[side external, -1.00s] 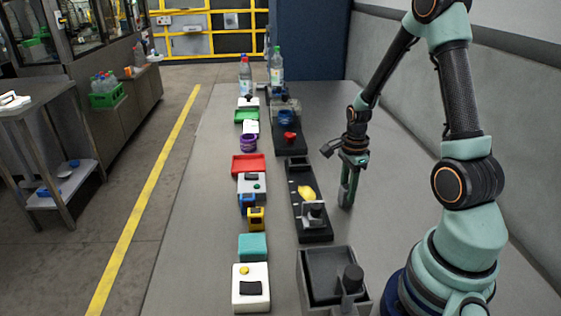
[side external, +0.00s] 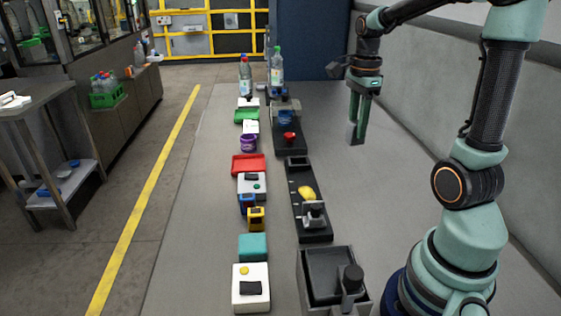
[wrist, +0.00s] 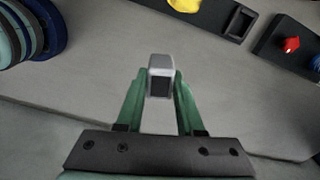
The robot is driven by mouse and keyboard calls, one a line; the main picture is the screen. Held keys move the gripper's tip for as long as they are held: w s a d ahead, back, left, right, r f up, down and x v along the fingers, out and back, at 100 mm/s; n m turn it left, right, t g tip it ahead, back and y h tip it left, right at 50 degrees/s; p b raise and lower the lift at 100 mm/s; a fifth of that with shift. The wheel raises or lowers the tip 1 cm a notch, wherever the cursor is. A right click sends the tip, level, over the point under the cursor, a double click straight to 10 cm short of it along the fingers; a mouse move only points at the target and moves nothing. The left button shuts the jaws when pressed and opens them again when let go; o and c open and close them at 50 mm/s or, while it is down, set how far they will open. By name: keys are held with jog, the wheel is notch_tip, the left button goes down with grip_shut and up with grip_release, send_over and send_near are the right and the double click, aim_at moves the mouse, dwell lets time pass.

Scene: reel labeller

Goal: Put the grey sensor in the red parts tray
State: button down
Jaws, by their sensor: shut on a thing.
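The grey sensor (wrist: 160,76) is a small light-grey block with a dark face, seen in the wrist view between my fingertips. My gripper (wrist: 160,92) has its two green fingers shut on it. In the side view my gripper (side external: 355,140) hangs over the right part of the table, right of the black fixtures, and the sensor cannot be made out there. The red parts tray (side external: 249,165) lies on the table to the left of my gripper, in the left row of things.
A black fixture with a yellow piece (side external: 307,193) and another with a red knob (side external: 289,137) stand between my gripper and the tray. A white box with a green button (side external: 252,185) adjoins the tray. Two bottles (side external: 277,65) stand at the far end. The table's right side is clear.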

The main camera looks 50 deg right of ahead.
jog(key=shift+w+a+r+n, duration=0.15)
jog(key=shift+a+n, duration=0.15)
jog(key=w+a+f+n, duration=0.1)
jog(key=w+a+n, duration=0.1)
jog(key=a+n, duration=0.7)
jog(key=w+a+f+n, duration=0.2)
jog(key=a+n, duration=0.7)
jog(key=n, duration=0.5)
jog(key=shift+a+f+n, duration=0.3)
jog(key=shift+a, duration=0.05)
jog(key=s+d+r+m, duration=0.1)
jog(key=d+r+m, duration=0.1)
jog(key=d+m, duration=0.5)
jog(key=d+r+m, duration=0.2)
jog(key=d, duration=0.9)
jog(key=f, duration=2)
jog(key=shift+s+a, duration=0.15)
jog(key=shift+a, duration=0.05)
jog(key=shift+f, duration=0.1)
